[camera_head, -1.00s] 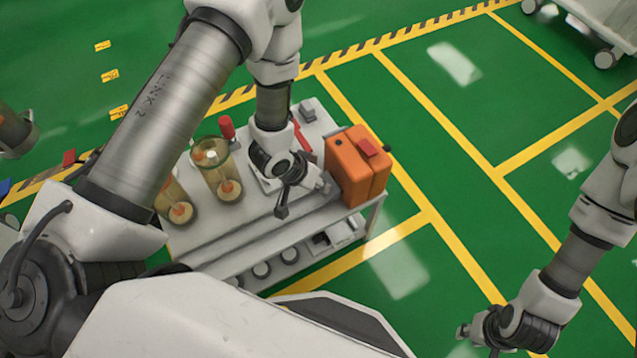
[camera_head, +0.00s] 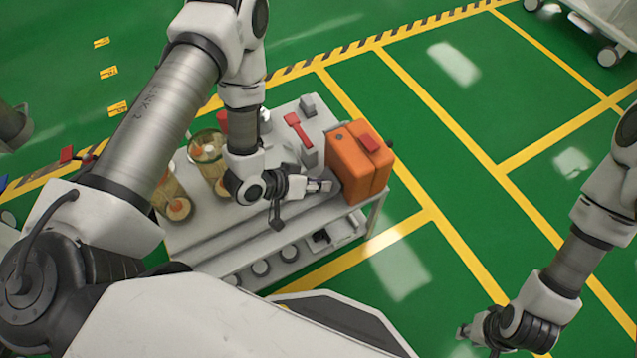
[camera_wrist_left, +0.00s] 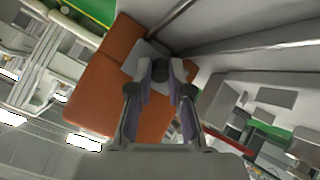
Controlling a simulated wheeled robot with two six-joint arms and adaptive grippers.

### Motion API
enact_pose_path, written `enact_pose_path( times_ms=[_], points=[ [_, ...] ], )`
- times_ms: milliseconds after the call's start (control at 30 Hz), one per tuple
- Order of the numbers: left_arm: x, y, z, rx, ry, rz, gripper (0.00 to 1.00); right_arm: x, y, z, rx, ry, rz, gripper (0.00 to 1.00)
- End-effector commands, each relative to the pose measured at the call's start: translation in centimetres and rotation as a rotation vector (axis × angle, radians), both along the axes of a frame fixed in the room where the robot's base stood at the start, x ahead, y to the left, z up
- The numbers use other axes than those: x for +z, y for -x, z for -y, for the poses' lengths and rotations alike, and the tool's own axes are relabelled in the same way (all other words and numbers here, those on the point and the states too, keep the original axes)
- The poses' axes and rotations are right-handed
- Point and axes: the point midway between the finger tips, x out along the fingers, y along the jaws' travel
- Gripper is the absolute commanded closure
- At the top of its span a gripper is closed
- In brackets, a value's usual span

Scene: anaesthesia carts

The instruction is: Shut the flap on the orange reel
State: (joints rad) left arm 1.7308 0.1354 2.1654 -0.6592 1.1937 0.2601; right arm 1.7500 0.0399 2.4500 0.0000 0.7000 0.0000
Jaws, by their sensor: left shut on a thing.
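My left gripper (camera_head: 326,186) is at the reel's left side. In the left wrist view its fingers (camera_wrist_left: 160,72) are closed around a small dark part at the plate's edge; the fingers partly hide it. My right gripper (camera_head: 464,332) hangs at the lower right, away from the cart.
The grey cart top (camera_head: 225,235) holds clear canisters (camera_head: 172,200) on the left and a red-handled item (camera_head: 298,130) behind my left gripper. A lower shelf holds several round items. Green floor to the right of the cart is clear.

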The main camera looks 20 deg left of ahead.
Motion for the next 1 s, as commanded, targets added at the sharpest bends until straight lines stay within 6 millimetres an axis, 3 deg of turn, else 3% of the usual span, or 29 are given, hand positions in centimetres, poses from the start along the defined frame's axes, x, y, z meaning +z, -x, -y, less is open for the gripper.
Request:
enact_pose_path(
  times_ms=[300, 867, 900, 967, 1000],
  points=[
    [-1.0, -0.2, 0.1, 0.001, 0.105, 0.135, 1.0, -1.6, 0.0, 0.0, 0.0, 0.0, 0.0, 0.73],
    [-0.9, -0.3, 0.2, 0.0, 0.134, 0.175, 1.0, -1.8, 0.0, 0.0, 0.0, 0.0, 0.0, 0.73],
    [-0.9, -0.3, 0.2, 0.0, 0.134, 0.175, 0.78, -1.8, 0.0, 0.0, 0.0, 0.0, 0.0, 0.73],
    [-0.9, -0.3, 0.2, 0.0, 0.134, 0.175, 0.57, -1.8, 0.0, 0.0, 0.0, 0.0, 0.0, 0.73],
    [-0.9, -0.3, 0.2, 0.0, 0.134, 0.174, 0.57, -1.8, 0.0, 0.0, 0.0, 0.0, 0.0, 0.73]
  ],
)
